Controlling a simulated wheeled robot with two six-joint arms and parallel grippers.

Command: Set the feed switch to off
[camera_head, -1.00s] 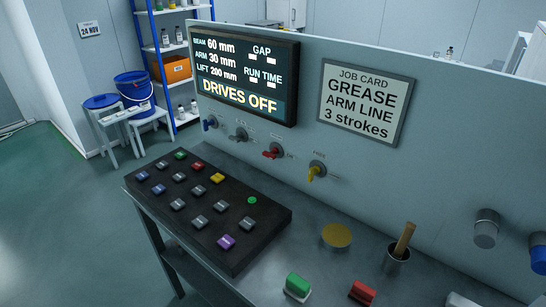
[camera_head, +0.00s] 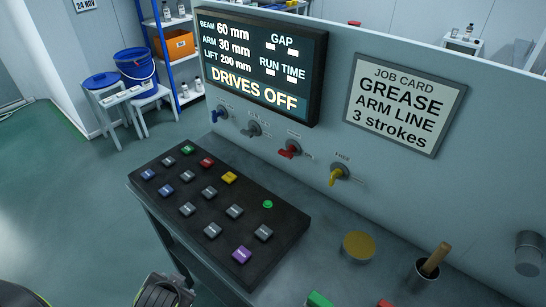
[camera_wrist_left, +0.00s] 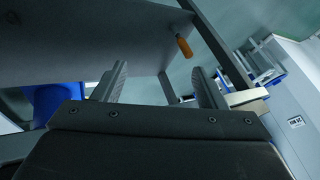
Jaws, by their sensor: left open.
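A row of four small switches runs along the upright panel in the head view: blue (camera_head: 221,113), grey (camera_head: 252,128), red (camera_head: 289,149) and yellow (camera_head: 339,174). Each has a small printed label, too small to read surely, so I cannot tell which one is the feed switch. The yellow handle points down and to the left. My left gripper (camera_wrist_left: 160,78) is open and empty in the left wrist view, far from the switches. In the head view only part of my left arm shows at the bottom edge. My right gripper is not in view.
A black button box (camera_head: 218,215) lies on the bench below the switches. A screen (camera_head: 262,66) reads "DRIVES OFF". A job card (camera_head: 405,103) hangs to its right. A brass disc (camera_head: 358,247) and a cup with a wooden handle (camera_head: 428,275) stand on the bench.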

